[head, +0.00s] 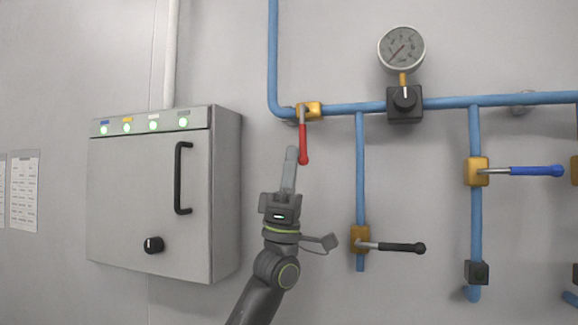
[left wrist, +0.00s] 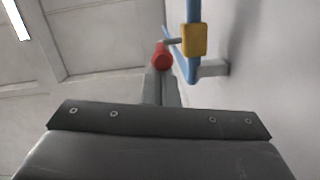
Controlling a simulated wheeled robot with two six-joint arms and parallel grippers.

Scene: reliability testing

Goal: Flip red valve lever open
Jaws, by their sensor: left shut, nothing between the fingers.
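The red valve lever (head: 303,146) hangs down from a yellow valve body (head: 309,110) on the blue pipe in the head view. My left gripper (head: 290,155) is shut and empty. Its fingertips are just left of the lever's red handle in the head view; I cannot tell whether they touch. In the left wrist view the red handle end (left wrist: 162,56) shows just beyond the fingers (left wrist: 161,92), with the yellow valve body (left wrist: 194,40) up to the right. My right gripper is not in view.
A grey control box (head: 160,200) stands out from the wall at left. A black lever (head: 392,246) and a blue lever (head: 525,171) are on valves to the right. A pressure gauge (head: 401,48) sits above a black knob block (head: 404,104).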

